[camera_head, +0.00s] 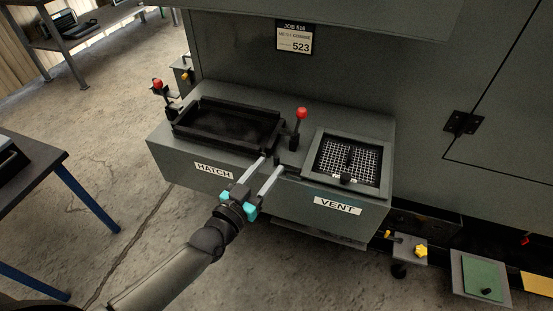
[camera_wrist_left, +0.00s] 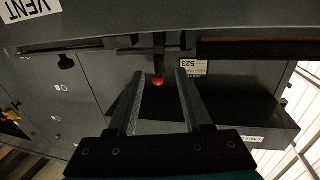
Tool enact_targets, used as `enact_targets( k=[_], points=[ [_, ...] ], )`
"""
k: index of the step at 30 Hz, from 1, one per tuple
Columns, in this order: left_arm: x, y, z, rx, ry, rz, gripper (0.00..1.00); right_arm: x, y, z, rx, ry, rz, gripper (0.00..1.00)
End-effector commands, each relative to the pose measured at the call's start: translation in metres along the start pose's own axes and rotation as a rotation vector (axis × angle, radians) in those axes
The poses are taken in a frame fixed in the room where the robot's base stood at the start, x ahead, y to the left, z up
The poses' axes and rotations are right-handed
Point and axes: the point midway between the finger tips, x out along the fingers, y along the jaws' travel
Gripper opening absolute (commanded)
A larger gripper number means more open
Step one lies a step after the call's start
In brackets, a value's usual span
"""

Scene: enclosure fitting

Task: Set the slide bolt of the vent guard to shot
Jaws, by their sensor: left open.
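The vent guard (camera_head: 349,157) is a pale mesh in a grey frame, lying on top of the grey enclosure at the right, above the VENT label (camera_head: 338,206). A small dark fitting (camera_head: 345,178) sits at its front edge; I cannot tell whether this is the slide bolt, or its setting. A red-knobbed lever (camera_head: 301,113) stands behind the guard's left side. My left gripper (camera_head: 273,163) is open and empty, left of the guard and in front of the lever. In the left wrist view a red knob (camera_wrist_left: 158,80) shows beyond the open fingers, apart from them.
A black-rimmed hatch tray (camera_head: 226,129) lies left of the guard, with another red-knobbed lever (camera_head: 158,84) at its far left. The tall grey cabinet (camera_head: 400,90) rises behind. A blue-legged table (camera_head: 30,165) stands at the left. Floor in front is clear.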

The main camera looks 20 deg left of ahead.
Motion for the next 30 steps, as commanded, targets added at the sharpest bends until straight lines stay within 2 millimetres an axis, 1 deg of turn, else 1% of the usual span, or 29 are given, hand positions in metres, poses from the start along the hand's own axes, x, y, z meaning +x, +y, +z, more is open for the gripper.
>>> enact_targets(
  k=[1,3,9,14,22,30],
  points=[
    [0.01,0.0,0.001,0.0,0.002,-0.001,0.5,0.004,0.004,-0.001,0.001,0.003,0.005,0.0],
    [0.02,0.0,0.001,-0.001,0.002,-0.001,0.5,0.006,0.009,-0.003,0.002,0.006,0.012,0.0],
    [0.04,0.0,0.001,0.0,0.0,-0.001,0.5,0.01,0.021,-0.009,0.003,0.019,0.028,0.0],
    [0.047,0.0,0.001,0.0,-0.001,0.0,0.5,0.011,0.023,-0.015,0.003,0.028,0.031,0.0],
    [0.047,0.0,0.001,0.0,-0.002,0.0,0.5,0.011,0.023,-0.018,0.003,0.031,0.03,0.0],
    [0.047,0.0,0.001,0.0,-0.001,0.0,0.19,0.011,0.019,-0.017,0.003,0.029,0.025,0.0]
  ],
)
